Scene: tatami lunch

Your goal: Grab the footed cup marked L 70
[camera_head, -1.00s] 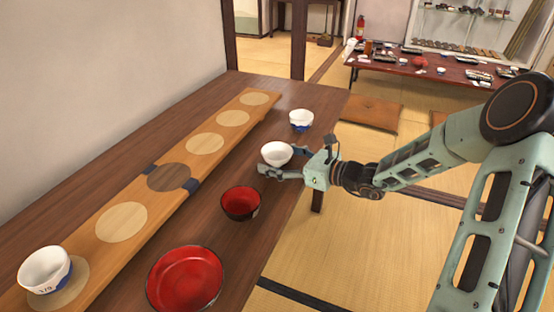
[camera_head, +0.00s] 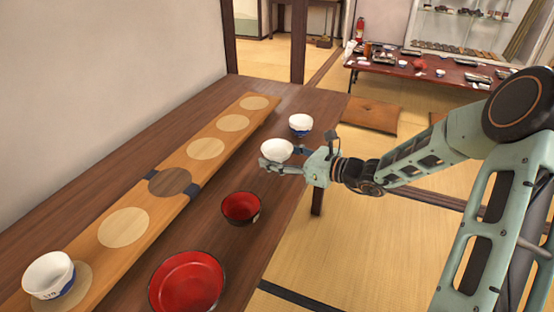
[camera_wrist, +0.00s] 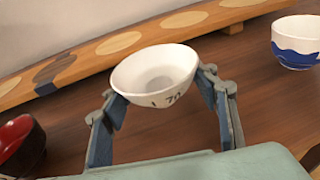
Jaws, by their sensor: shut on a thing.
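The white footed cup (camera_head: 277,149) is at the end of my arm in the head view. In the wrist view the cup (camera_wrist: 155,76) carries dark marking that reads like "L 70" on its near side. My gripper (camera_head: 281,160) is shut on it, with one finger on each side of the cup (camera_wrist: 160,92). The cup is roughly upright and looks slightly above the dark wooden table (camera_head: 215,190). Its foot is hidden.
A white-and-blue cup (camera_head: 301,122) stands just beyond my gripper. A red-and-black bowl (camera_head: 241,208) and a larger red bowl (camera_head: 187,283) are nearer. A long board with round spots (camera_head: 124,228) lies left, bearing a marked white-and-blue cup (camera_head: 49,273).

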